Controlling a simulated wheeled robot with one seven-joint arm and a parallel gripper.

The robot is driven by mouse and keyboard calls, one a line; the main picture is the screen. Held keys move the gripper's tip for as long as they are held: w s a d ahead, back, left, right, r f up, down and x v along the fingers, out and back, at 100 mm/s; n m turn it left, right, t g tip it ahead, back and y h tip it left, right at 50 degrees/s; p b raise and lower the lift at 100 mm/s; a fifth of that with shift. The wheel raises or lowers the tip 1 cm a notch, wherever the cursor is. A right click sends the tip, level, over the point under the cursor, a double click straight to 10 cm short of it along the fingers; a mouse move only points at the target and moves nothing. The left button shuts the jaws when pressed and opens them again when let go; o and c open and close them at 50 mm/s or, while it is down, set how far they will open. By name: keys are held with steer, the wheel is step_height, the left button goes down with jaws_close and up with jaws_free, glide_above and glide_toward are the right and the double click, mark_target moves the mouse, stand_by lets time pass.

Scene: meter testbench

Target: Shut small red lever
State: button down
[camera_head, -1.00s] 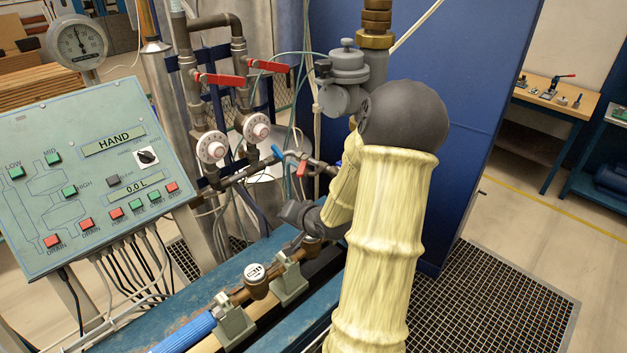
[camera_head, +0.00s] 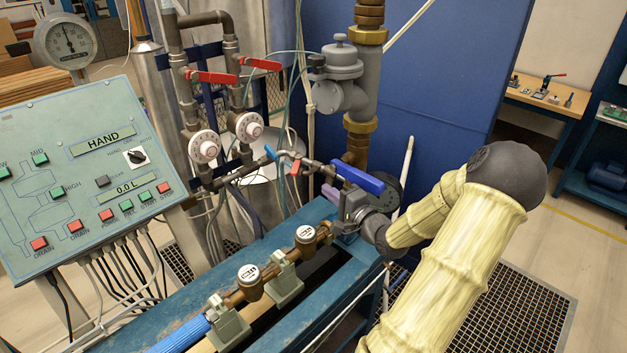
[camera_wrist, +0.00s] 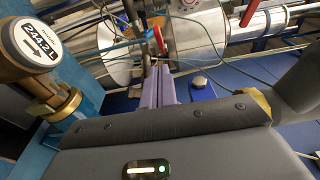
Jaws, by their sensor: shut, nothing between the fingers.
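The small red lever (camera_head: 295,168) hangs from the thin horizontal pipe between the two dials and the large blue lever in the head view. In the wrist view the red lever (camera_wrist: 158,39) shows just beyond my fingertips, with a visible gap. My gripper (camera_head: 330,192) is to the right of and below the lever in the head view. Its two purple fingers lie together in the wrist view (camera_wrist: 160,72), shut and empty. The lever's pivot is too small to make out.
A large blue lever (camera_head: 358,179) sits close above my gripper. Two larger red levers (camera_head: 211,76) (camera_head: 260,63) are on the upright pipes. Brass meters (camera_head: 250,281) stand on the blue bench (camera_head: 178,338) below. A control panel (camera_head: 80,175) is at left.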

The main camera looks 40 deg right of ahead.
steer(key=p, duration=0.2)
glide_toward(296, 165)
steer(key=w, duration=0.3)
steer(key=shift+w+d+f+p, duration=0.15)
steer(key=shift+w, duration=0.3)
steer(key=shift+w+d+f+p, duration=0.15)
steer(key=shift+w+d+f, duration=0.05)
steer(key=shift+w, duration=0.25)
